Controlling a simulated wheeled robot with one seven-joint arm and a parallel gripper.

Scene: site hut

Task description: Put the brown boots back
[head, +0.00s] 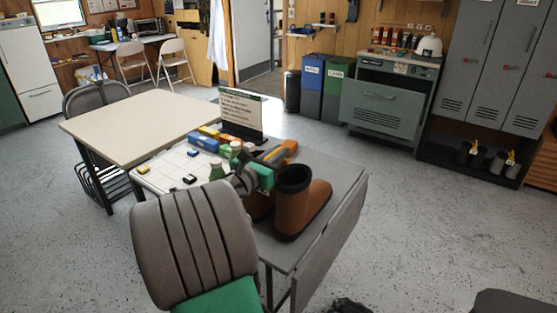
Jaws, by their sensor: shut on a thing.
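A pair of brown boots stands upright on the near right part of the grey folding table (340,185). The front boot (303,212) shows nearly whole, with a dark open top and its toe to the right. The other boot (260,209) is mostly hidden behind it and the chair back. A low black boot rack (455,176) stands under the grey lockers at the right, with dark boots (463,154) and light grey boots (497,161) carrying yellow tags. I cannot make out my gripper in this view, nor what it holds.
A grey chair with a green seat (195,240) stands close in front of the table. A green and grey tool (262,176), small boxes and a sign (240,112) crowd the tabletop behind the boots. A beige table (145,118) adjoins. The floor (415,215) toward the lockers is clear.

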